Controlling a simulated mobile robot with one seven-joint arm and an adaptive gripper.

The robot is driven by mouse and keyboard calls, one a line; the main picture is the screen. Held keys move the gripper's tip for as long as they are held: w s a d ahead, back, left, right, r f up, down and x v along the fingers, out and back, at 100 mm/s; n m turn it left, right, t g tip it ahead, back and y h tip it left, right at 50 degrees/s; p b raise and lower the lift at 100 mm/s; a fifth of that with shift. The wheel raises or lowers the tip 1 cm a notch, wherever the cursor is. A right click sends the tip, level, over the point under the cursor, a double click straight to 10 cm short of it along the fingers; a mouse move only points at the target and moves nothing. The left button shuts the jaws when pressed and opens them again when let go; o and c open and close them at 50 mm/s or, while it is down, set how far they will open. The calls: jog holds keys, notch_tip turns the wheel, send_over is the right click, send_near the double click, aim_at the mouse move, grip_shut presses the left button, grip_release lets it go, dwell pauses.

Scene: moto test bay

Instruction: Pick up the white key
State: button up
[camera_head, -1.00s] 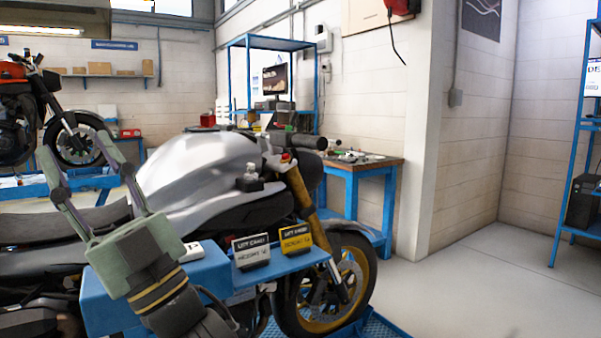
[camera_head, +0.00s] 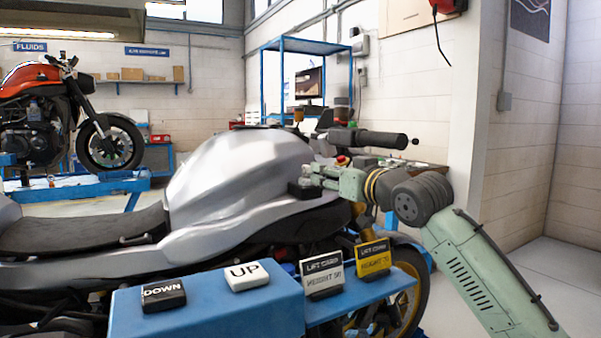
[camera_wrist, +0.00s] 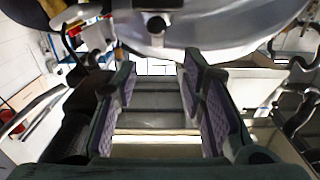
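My gripper (camera_head: 312,173) is beside the grey fuel tank, its fingers pointing left in the head view. It is open in the wrist view (camera_wrist: 158,68), with a wide empty gap between the pads. A small black block (camera_head: 298,190) sits at the fingertips, at the tank's front end. No white key shows clearly on the block in the head view; my fingers cover part of that spot.
A blue box (camera_head: 215,310) in front carries a white UP button (camera_head: 247,275) and a black DOWN button (camera_head: 163,294). White (camera_head: 322,273) and yellow (camera_head: 373,258) lift cards stand beside them. The handlebar (camera_head: 375,139) reaches out just above my gripper.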

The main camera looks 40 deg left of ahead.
aim_at(308, 166)
jog(key=p+x, duration=0.1)
jog(key=x, duration=0.3)
jog(key=shift+w+a+r, duration=0.1)
jog(key=shift+a+r, duration=0.05)
jog(key=shift+a, duration=0.05)
jog(key=shift+p+x, duration=1.35)
jog(key=shift+x, duration=1.75)
jog(key=shift+w+d, duration=0.1)
jog(key=shift+w, duration=0.05)
jog(key=shift+c, duration=0.4)
grip_shut()
